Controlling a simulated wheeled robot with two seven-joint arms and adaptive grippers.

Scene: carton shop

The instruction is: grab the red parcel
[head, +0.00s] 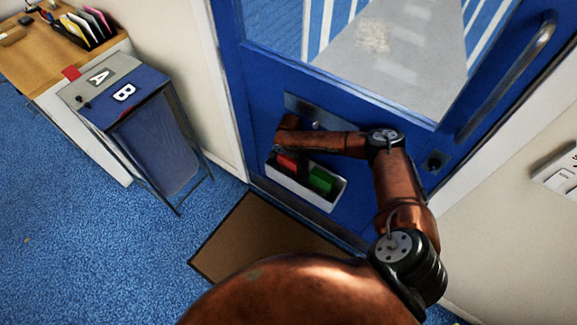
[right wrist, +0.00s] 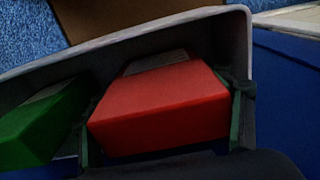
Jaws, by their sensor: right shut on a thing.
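The red parcel (head: 286,162) sits in a white open bin (head: 303,195) on the lower part of the blue door. It also shows in the right wrist view (right wrist: 160,108), with a pale label on one face. My right gripper (right wrist: 165,128) has one finger on each side of the red parcel and is shut on it, inside the bin. In the head view my arm partly covers the parcel. A green parcel (head: 321,180) lies beside it, to the right in the head view and to the left in the right wrist view (right wrist: 40,120). My left gripper is not in view.
The blue door (head: 262,85) has a glass pane and a long handle (head: 508,75). A brown mat (head: 255,240) lies below. A stand marked A and B (head: 150,82) and a wooden desk (head: 40,55) are at left. Blue carpet (head: 80,230) is clear at lower left.

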